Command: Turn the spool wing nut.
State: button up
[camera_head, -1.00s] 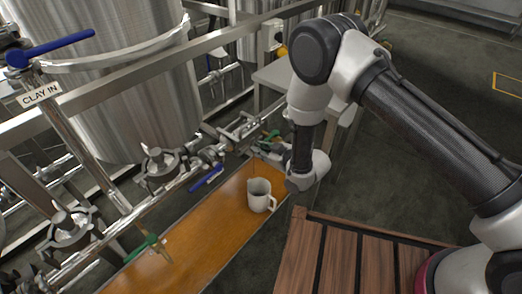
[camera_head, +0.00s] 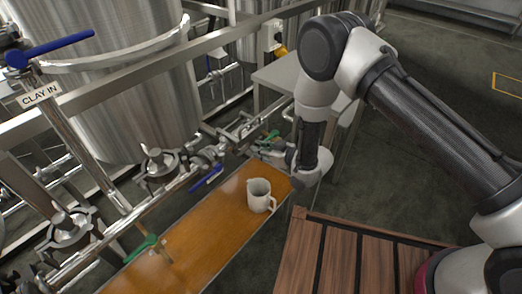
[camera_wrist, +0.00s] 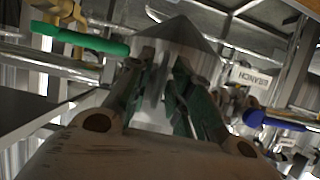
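My gripper (camera_head: 264,150) reaches left from my wrist to the far end of the pipe run, close to a green valve handle (camera_head: 270,136). In the wrist view, the fingers of my gripper (camera_wrist: 160,82) show dark green pads with a narrow gap between them. A pale metal part shows in this gap, and a grey cone-shaped metal piece (camera_wrist: 182,38) lies just beyond the fingertips. I cannot make out the wing nut itself; the fingers and shadow hide that spot. Whether the pads touch anything is not clear.
The green handle (camera_wrist: 78,38) is left of the fingers in the wrist view, and a blue handle (camera_wrist: 280,120) is on the right. A white jug (camera_head: 259,196) stands on the orange-brown channel (camera_head: 205,232) below the pipes. A slatted wooden surface (camera_head: 340,262) is nearer me.

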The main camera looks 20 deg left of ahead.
jog(key=shift+d, duration=0.1)
jog(key=v, duration=1.2)
